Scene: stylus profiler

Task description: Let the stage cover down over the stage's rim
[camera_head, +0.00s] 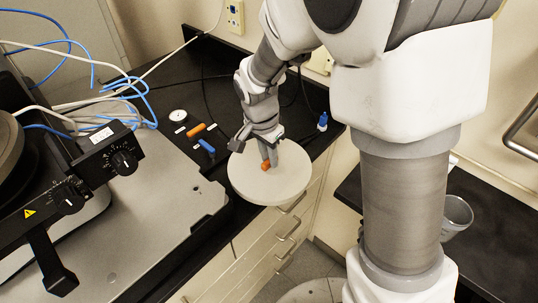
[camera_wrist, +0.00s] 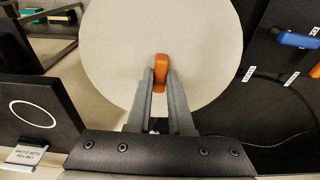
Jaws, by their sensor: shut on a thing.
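The stage cover (camera_head: 245,185) is a flat cream disc with an orange knob (camera_wrist: 160,68) at its middle. My gripper (camera_head: 267,158) is shut on the orange knob, a finger on each side, as the wrist view also shows. The disc looks roughly level and juts past the black counter's front edge, over the drawer fronts. Its height above the counter is hard to tell. A dark round part (camera_head: 9,145) of the profiler is cut off at the left edge; I cannot tell whether it is the stage. The disc is well to the right of it.
The profiler's black head with knobs (camera_head: 105,150) stands over a grey base plate (camera_head: 150,215), with blue and white cables behind.

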